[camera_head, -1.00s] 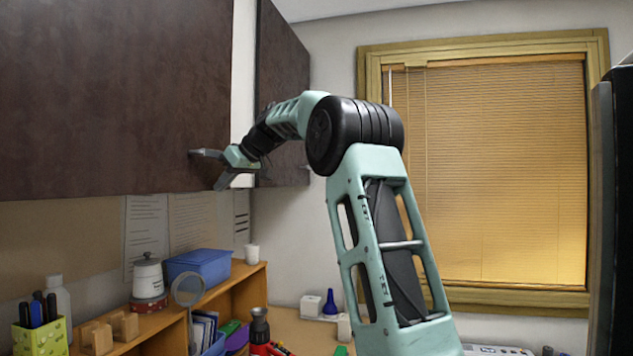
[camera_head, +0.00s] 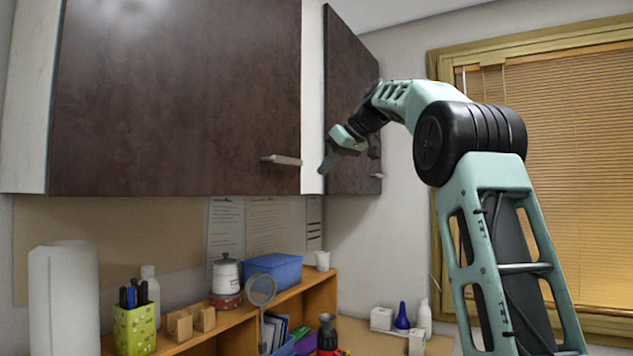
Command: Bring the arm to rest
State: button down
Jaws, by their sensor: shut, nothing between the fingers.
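My arm is raised and bent at the elbow on the right of the view. The fingertips are small and partly seen edge-on.
The dark wall cabinet (camera_head: 170,100) fills the upper left; its doors look closed. Below it, a wooden shelf (camera_head: 325,285) bears a blue bin (camera_head: 272,270), a white canister (camera_head: 226,275) and a green pen holder (camera_head: 135,330). A window (camera_head: 560,180) is behind my arm.

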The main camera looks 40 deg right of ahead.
jog(key=shift+v, duration=0.95)
jog(key=shift+d, duration=0.1)
